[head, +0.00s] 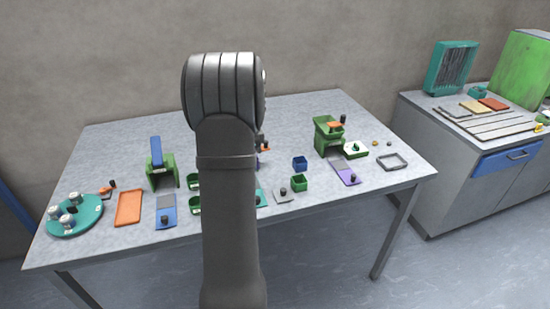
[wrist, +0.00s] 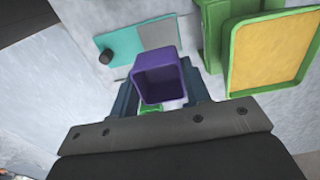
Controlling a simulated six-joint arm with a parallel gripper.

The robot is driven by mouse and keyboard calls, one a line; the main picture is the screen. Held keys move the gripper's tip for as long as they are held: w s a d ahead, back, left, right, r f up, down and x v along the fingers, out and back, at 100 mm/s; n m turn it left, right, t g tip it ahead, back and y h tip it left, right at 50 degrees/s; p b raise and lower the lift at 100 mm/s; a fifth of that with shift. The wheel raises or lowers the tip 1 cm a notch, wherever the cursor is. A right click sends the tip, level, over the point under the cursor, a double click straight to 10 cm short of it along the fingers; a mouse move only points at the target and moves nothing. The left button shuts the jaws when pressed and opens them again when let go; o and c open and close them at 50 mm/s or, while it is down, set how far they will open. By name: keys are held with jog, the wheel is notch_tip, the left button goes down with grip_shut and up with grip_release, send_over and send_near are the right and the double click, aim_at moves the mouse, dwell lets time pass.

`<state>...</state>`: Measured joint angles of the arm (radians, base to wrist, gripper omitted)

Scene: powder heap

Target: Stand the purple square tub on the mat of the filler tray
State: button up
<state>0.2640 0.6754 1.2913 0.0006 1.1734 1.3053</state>
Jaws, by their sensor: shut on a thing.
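The purple square tub (wrist: 157,56) is between the two fingers of my gripper (wrist: 161,92) in the wrist view, its open side toward the camera. My gripper is shut on it. A teal tray (wrist: 122,43) with a grey mat (wrist: 160,33) and a black knob lies just beyond the tub. The tub overlaps the tray's edge in the picture, and I cannot tell its height above it. In the head view my arm hides the gripper; a sliver of purple (head: 257,161) shows beside it. Which tray is the filler's is not clear.
A green stand with a yellow-faced panel (wrist: 269,52) is close on the right in the wrist view. In the head view, a blue tray (head: 166,211), a purple tray (head: 346,173), green tubs and a blue tub (head: 300,164) stand around.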

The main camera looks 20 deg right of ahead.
jog(key=shift+w+a+f, duration=0.1)
jog(key=shift+a+f, duration=0.2)
jog(key=shift+a, duration=0.1)
jog(key=shift+f, duration=3)
jog(key=shift+f, duration=0.5)
jog(key=o, duration=1.5)
jog(key=shift+c, duration=0.2)
jog(key=shift+r, duration=0.15)
jog(key=shift+r, duration=3.45)
